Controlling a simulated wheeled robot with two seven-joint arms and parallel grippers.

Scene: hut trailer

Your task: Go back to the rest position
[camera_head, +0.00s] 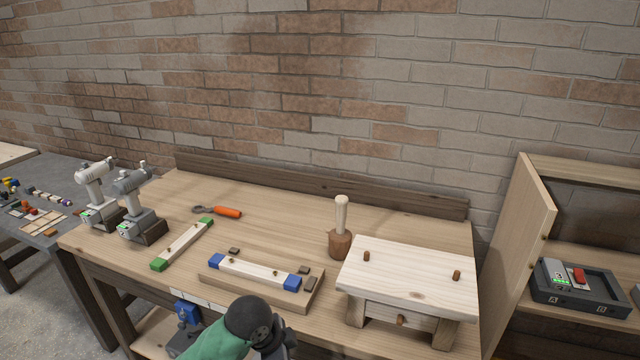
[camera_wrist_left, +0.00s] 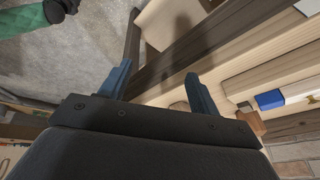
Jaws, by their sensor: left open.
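My left gripper (camera_wrist_left: 157,72) is open and empty in the left wrist view, its two blue-grey fingers apart. It hangs near the front edge of the wooden workbench (camera_wrist_left: 205,50), with the floor below on the left. In the head view a green and black arm part of mine shows at the bottom middle, in front of the bench. The gripper jaws cannot be made out there. My right gripper is in neither view.
The workbench (camera_head: 270,225) holds two drills (camera_head: 133,200), an orange-handled tool (camera_head: 228,212), a green-ended bar (camera_head: 183,244), a blue-ended bar (camera_head: 255,272) on a board, a mallet (camera_head: 341,230) and a small wooden stand (camera_head: 410,275). An open cabinet (camera_head: 520,225) stands right.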

